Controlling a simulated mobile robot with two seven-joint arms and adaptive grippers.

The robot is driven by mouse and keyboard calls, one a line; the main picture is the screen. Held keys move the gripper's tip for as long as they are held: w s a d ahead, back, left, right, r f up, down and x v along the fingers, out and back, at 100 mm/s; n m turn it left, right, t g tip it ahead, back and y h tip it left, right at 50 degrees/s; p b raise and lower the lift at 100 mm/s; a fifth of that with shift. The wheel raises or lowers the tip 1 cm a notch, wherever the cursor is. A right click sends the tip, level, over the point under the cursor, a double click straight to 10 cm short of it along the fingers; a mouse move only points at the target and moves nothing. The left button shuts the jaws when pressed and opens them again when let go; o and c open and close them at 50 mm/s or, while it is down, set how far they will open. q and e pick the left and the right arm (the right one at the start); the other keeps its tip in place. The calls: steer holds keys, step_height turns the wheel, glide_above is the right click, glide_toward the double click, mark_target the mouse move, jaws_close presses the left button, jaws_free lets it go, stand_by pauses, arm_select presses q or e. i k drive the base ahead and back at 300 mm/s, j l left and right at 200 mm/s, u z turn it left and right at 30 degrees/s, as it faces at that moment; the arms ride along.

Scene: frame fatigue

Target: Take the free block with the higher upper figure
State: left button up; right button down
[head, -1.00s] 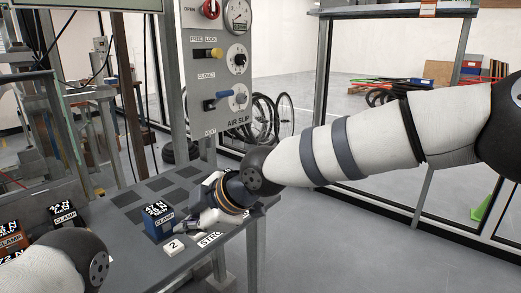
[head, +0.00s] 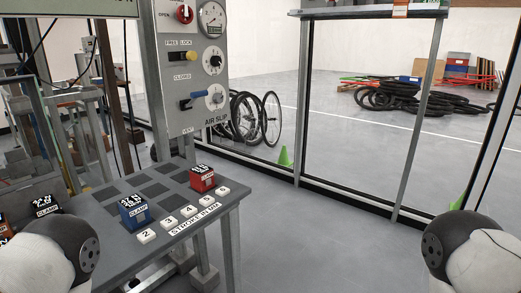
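A blue block (head: 134,212) marked CLAMP sits on the grey table (head: 112,192). A red block (head: 202,178) sits farther back on its right side. At the left are a dark block (head: 45,204) marked CLAMP and an orange block (head: 4,229), partly cut off. White figures on black tops are too small for me to read surely. Neither gripper shows; only rounded links of my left arm at the lower left and my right arm at the lower right are visible. My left arm hides part of the table's near left.
Dark square pads lie on the table behind the blocks. Number tiles (head: 189,211) line its front edge above a STROKE IN MM label. A control panel (head: 190,70) with knobs and a gauge stands behind. Open floor lies right; a green cone (head: 284,156) stands beyond the frame.

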mark_target(202, 177)
steer(key=i+j+u, duration=0.15)
steer(key=i+u, duration=0.6)
steer(key=i, duration=0.15)
